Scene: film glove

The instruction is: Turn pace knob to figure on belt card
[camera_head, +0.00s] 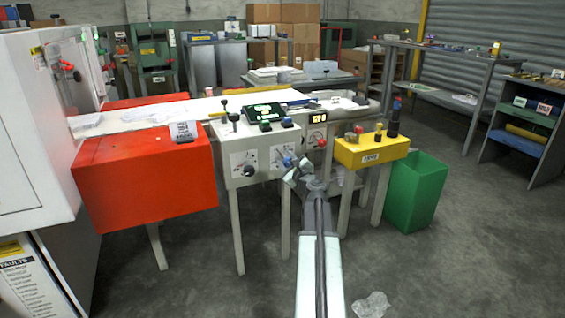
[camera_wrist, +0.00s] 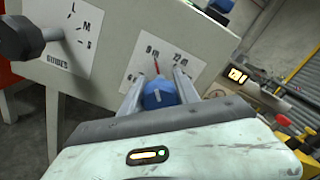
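The pace knob appears to be the blue knob (camera_wrist: 158,95) on a white dial plate (camera_wrist: 160,66) on the grey panel. A thin red pointer (camera_wrist: 155,66) points up toward the scale, whose print is too small to read surely. My gripper (camera_wrist: 160,88) has one finger on each side of the blue knob; I cannot tell whether they touch it. In the head view the blue knob (camera_head: 288,160) is just beyond my gripper (camera_head: 294,172). A white card (camera_head: 183,130) with dark print stands at the orange box's top edge; its text is unreadable.
A dark knob (camera_wrist: 18,38) on an L-M-S plate sticks out left of my gripper. An orange box (camera_head: 145,185) is left of the panel, a yellow box (camera_head: 370,150) and green bin (camera_head: 415,190) right. A clear crumpled film (camera_head: 371,305) lies on the floor.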

